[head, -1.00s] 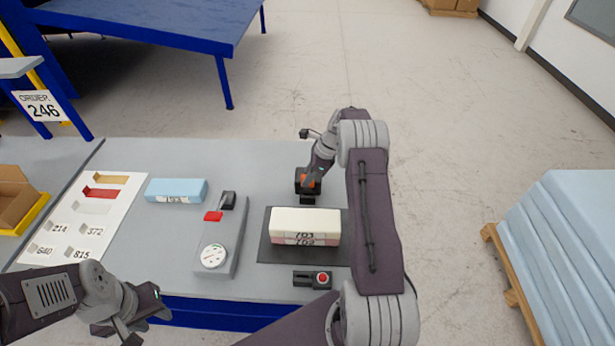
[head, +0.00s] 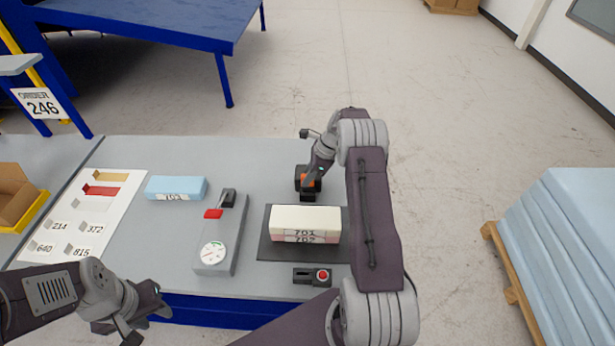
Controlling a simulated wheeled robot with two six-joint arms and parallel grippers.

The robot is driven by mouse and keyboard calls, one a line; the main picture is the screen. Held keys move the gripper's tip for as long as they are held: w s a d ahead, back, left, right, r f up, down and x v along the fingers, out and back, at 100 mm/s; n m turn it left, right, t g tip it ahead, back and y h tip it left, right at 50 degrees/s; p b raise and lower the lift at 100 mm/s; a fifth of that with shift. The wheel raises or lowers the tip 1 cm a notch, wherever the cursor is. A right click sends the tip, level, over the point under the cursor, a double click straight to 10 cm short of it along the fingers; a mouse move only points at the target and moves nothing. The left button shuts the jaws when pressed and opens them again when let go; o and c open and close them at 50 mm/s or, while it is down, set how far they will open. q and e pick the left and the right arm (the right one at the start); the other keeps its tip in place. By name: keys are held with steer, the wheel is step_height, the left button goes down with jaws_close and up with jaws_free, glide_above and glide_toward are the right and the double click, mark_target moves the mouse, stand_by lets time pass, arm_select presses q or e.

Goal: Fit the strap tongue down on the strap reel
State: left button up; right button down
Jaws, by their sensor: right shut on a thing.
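The black strap reel (head: 307,196) stands behind the dark mat, on the far side of the foam stack. My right gripper (head: 311,178) points down at it and is shut. An orange piece (head: 312,182), which looks like the strap tongue, shows at its fingertips, at the top of the reel. The fingers hide part of it, and I cannot tell whether it is seated on the reel. My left gripper (head: 143,318) is open and empty at the front left, near the table's front edge.
A cream foam block on a pink one (head: 305,226) lies on the dark mat (head: 268,250). A black unit with a red button (head: 313,277) is in front. A gauge device (head: 218,245), a blue block (head: 176,188) and a white board (head: 128,190) lie left.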

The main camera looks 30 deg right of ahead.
steer(key=shift+f, duration=0.25)
stand_by(0.4)
steer(key=shift+f+b, duration=0.4)
steer(key=shift+f, duration=0.1)
steer(key=c, duration=1.6)
jaws_free()
steer(key=o, duration=0.4)
steer(key=shift+s, duration=0.15)
steer(key=shift+o, duration=0.2)
